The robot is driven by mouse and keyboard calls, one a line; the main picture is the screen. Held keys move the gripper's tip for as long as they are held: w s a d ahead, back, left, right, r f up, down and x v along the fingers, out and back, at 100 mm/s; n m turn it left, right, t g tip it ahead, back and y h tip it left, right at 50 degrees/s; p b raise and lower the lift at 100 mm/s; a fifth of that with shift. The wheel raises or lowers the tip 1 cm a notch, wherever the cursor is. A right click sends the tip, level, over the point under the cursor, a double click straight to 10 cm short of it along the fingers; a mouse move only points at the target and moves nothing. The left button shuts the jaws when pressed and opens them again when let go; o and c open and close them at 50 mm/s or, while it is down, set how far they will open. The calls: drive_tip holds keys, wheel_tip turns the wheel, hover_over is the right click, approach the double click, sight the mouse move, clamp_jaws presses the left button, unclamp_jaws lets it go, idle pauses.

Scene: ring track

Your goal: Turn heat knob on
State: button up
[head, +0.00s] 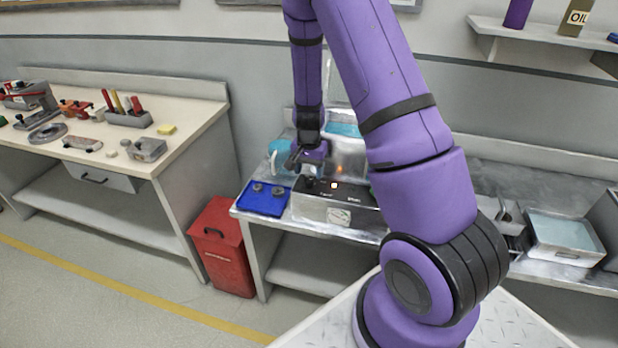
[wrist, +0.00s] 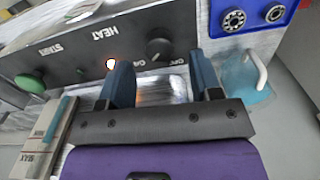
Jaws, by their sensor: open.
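The heat knob (wrist: 158,48) is a round black knob on the dark top panel of the metal heater box (head: 325,207). It lies beside the word HEAT, which appears upside down in the wrist view. A small light (wrist: 111,64) near it glows orange-white; the glow also shows in the head view. My gripper (wrist: 161,60) is open, with its two dark blue fingers spread to either side of the knob's line. The knob shows just past the fingertips, and no contact is visible. In the head view, my gripper (head: 309,163) hangs over the box's left end.
A green button (wrist: 30,83) sits by START on the same panel. A blue tray (head: 263,206) with two bearings lies left of the box. A teal jug (head: 279,156) stands behind the tray. A red bin (head: 222,250) stands on the floor between the benches.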

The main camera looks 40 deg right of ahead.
wheel_tip(320, 180, up, 7)
idle(0.3)
idle(0.5)
wheel_tip(320, 180, up, 11)
drive_tip(key=n+t, duration=0.1)
drive_tip(key=n, duration=0.1)
hover_over(308, 180)
drive_tip(key=s+a, duration=0.3)
drive_tip(key=a, duration=0.1)
drive_tip(key=s+a+r+n+t+y, duration=0.1)
drive_tip(key=s+a+r+n+t, duration=0.25)
drive_tip(key=r, duration=0.55)
drive_tip(key=s+a+r+n, duration=0.1)
drive_tip(key=s+r, duration=0.2)
drive_tip(key=s, duration=0.3)
drive_tip(key=s+a+r+n, duration=0.2)
drive_tip(key=s+r, duration=0.2)
drive_tip(key=s, duration=0.3)
drive_tip(key=s+a+r+n+h, duration=0.1)
drive_tip(key=s+a+r+n, duration=0.1)
drive_tip(key=s, duration=0.5)
drive_tip(key=shift+r+t, duration=0.35)
drive_tip(key=shift+r, duration=0.55)
